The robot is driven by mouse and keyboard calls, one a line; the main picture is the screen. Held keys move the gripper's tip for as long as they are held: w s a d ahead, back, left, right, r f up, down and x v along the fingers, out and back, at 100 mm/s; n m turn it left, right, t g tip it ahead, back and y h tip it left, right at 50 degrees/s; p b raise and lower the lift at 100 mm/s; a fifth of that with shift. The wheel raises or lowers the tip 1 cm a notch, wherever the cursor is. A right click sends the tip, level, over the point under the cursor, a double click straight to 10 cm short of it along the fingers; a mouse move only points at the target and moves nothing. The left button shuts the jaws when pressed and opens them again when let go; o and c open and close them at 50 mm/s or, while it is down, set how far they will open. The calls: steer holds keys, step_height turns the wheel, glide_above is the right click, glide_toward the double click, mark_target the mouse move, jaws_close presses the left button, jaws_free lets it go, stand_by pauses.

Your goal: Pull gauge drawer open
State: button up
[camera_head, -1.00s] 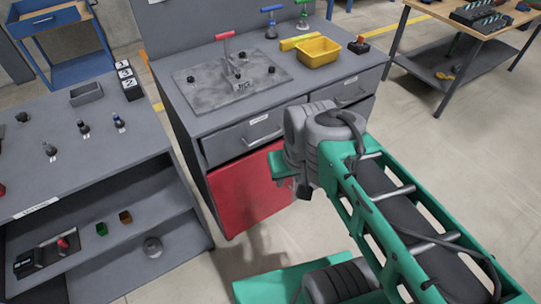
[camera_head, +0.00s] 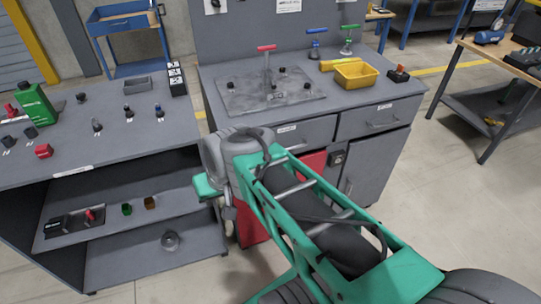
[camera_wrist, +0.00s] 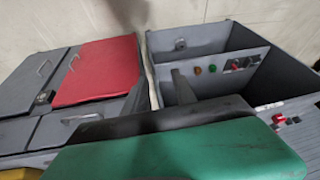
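The grey workbench has two labelled drawers side by side; I cannot read which label is the gauge drawer. The left drawer (camera_head: 318,131) is partly hidden behind my arm. The right drawer (camera_head: 382,118) looks shut, with a bar handle.
The shelf unit (camera_head: 88,180) stands close left of the bench. The red door (camera_head: 312,166) lies below the left drawer. A fixture plate (camera_head: 235,97) and yellow bin (camera_head: 356,75) are on the bench top. Open floor (camera_head: 455,220) lies to the right.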

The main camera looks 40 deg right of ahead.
steer(key=w+d+f+m+t+b, duration=0.4)
steer(key=w+d+f+m+b, duration=0.2)
steer(key=w+d+f+b, duration=0.3)
steer(key=m+t+h+b, duration=0.5)
steer(key=m+t+b, duration=0.2)
steer(key=m+b, duration=0.55)
glide_toward(289, 149)
steer(key=r+x, duration=0.1)
steer(key=x, duration=0.2)
steer(key=shift+m, duration=0.45)
steer(key=x, duration=0.4)
steer(key=f+x, duration=0.1)
steer(key=x, duration=0.2)
steer(key=shift+w+d+f, duration=0.2)
steer(key=shift+d, duration=0.05)
steer(key=shift+c, duration=0.4)
jaws_close()
